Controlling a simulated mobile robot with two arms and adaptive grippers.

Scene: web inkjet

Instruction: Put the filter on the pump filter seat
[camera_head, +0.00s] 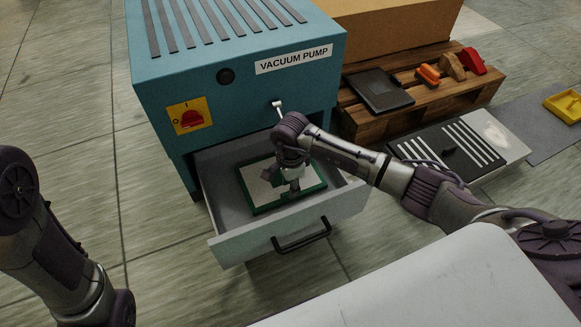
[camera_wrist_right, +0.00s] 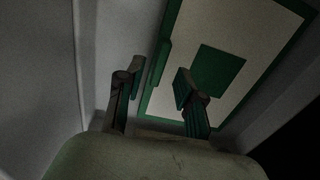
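The filter, a pale panel with a green frame (camera_head: 312,192), lies in the open grey drawer below the blue vacuum pump (camera_head: 235,105). In the right wrist view the filter (camera_wrist_right: 245,105) shows its pale face, a dark green square and a green strip along one edge. My right gripper (camera_head: 293,185) is down in the drawer over the filter. In the wrist view its two fingers (camera_wrist_right: 157,88) are apart, with the green strip seen between them; I cannot tell whether they touch it. I cannot make out the filter seat for certain. My left gripper is not in view.
The drawer front with its black handle (camera_head: 302,236) stands out from the pump. A wooden pallet (camera_head: 430,98) at the right bears a dark flat plate (camera_head: 379,91) and small coloured items. A striped panel (camera_head: 449,147) lies in front of it. A white surface (camera_head: 440,285) is at the front.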

